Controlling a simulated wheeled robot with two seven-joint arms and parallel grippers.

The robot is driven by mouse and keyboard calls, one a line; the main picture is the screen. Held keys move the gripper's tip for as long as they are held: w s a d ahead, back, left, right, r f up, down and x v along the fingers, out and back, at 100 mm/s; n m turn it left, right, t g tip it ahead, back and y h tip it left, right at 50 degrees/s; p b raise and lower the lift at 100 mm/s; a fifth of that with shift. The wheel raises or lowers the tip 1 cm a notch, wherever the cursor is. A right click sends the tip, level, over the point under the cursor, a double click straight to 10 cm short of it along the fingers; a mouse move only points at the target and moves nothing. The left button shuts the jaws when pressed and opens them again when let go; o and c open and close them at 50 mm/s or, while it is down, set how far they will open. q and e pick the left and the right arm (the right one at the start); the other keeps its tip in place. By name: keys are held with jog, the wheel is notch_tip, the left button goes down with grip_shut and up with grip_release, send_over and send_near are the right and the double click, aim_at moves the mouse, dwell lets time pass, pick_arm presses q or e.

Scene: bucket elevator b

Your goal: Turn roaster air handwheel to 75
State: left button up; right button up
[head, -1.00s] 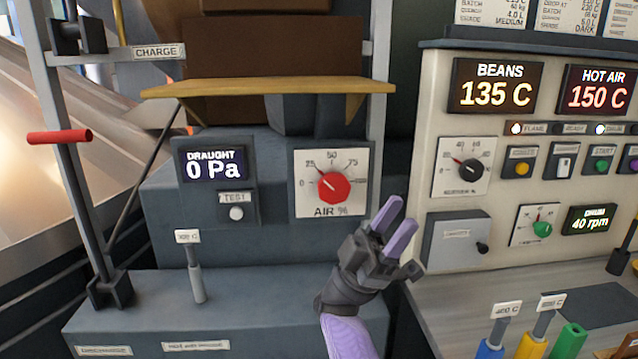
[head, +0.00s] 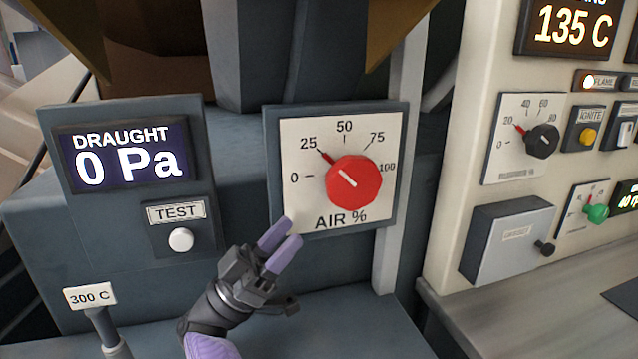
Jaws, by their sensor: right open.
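The roaster air handwheel (head: 354,183) is a round red knob on a white dial plate (head: 303,136) marked AIR %, with marks 0, 25, 50, 75 and 100. Its red pointer and white line point up and left, close to the 25 mark. My right gripper (head: 279,246) is below and left of the knob, at the plate's lower left corner in the picture. Its two purple fingers are apart with nothing between them. It does not touch the knob. My left gripper is not in view.
Left of the dial are a DRAUGHT display (head: 128,155) reading 0 Pa and a white TEST button (head: 181,240). A labelled 300 C post (head: 92,300) stands lower left. At right is a cream control panel (head: 473,150) with knobs and a grey box (head: 507,243).

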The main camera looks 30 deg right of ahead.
aim_at(327, 191)
jog(key=p+x, duration=0.2)
jog(key=x, duration=0.3)
jog(key=shift+s+a+r, duration=0.15)
jog(key=shift+r, duration=0.05)
jog(key=x, duration=0.3)
jog(key=shift+d+r+p, duration=0.2)
jog(key=shift+d+p, duration=0.15)
jog(key=shift+d, duration=0.05)
jog(key=shift+s+d+r, duration=0.1)
jog(key=shift+d+r, duration=0.2)
jog(key=shift+d, duration=0.05)
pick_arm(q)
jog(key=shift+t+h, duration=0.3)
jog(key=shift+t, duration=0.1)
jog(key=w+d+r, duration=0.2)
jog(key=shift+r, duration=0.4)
pick_arm(e)
grip_shut()
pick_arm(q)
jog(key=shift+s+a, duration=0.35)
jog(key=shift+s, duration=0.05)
